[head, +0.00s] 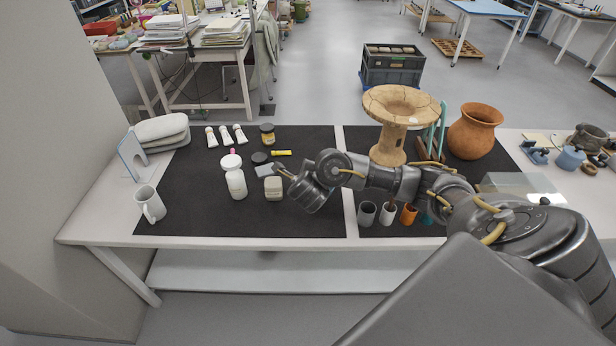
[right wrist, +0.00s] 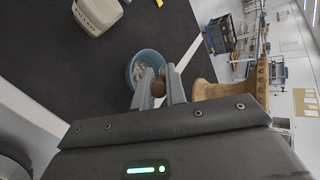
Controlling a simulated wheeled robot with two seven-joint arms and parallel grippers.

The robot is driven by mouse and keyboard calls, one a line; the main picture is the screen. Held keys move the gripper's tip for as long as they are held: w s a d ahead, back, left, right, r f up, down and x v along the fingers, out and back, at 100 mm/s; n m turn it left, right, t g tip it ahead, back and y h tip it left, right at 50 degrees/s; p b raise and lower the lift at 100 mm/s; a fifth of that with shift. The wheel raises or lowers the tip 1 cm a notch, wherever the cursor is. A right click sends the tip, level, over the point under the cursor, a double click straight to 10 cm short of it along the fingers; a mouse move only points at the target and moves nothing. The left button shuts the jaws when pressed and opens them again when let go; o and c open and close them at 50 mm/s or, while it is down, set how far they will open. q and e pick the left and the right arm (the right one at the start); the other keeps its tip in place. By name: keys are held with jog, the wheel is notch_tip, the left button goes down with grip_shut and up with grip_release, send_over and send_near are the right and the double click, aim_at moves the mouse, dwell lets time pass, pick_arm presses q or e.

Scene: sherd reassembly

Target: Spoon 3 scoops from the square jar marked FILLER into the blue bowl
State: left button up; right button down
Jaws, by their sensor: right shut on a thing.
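The squat cream square jar (head: 274,190) stands on the dark mat near its front. My right gripper (right wrist: 160,86) is shut on a brown, rounded thing, likely the spoon (right wrist: 158,89), mostly hidden by the fingers. In the head view my right gripper (head: 284,172) is just above and beside the jar. My left gripper is out of view.
A white bottle (head: 236,184) stands left of the jar, a white mug (head: 149,204) farther left. A wooden stand (head: 388,146) and several cups (head: 366,214) are at right.

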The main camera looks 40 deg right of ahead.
jog(key=shift+s+a+f+n+t+h+b, duration=0.25)
jog(key=shift+a+f+t+h+b, duration=0.4)
jog(key=shift+b, duration=0.55)
jog(key=shift+s+a+f+n+t+h+b, duration=0.1)
jog(key=shift+a+f+n+t+h+b, duration=0.3)
jog(key=shift+f+b, duration=0.65)
jog(key=shift+s+a+f+n+t+h+b, duration=0.2)
jog(key=shift+a+f+h+b, duration=0.3)
jog(key=shift+b, duration=0.9)
jog(key=shift+d+h, duration=0.15)
jog(key=shift+h, duration=0.1)
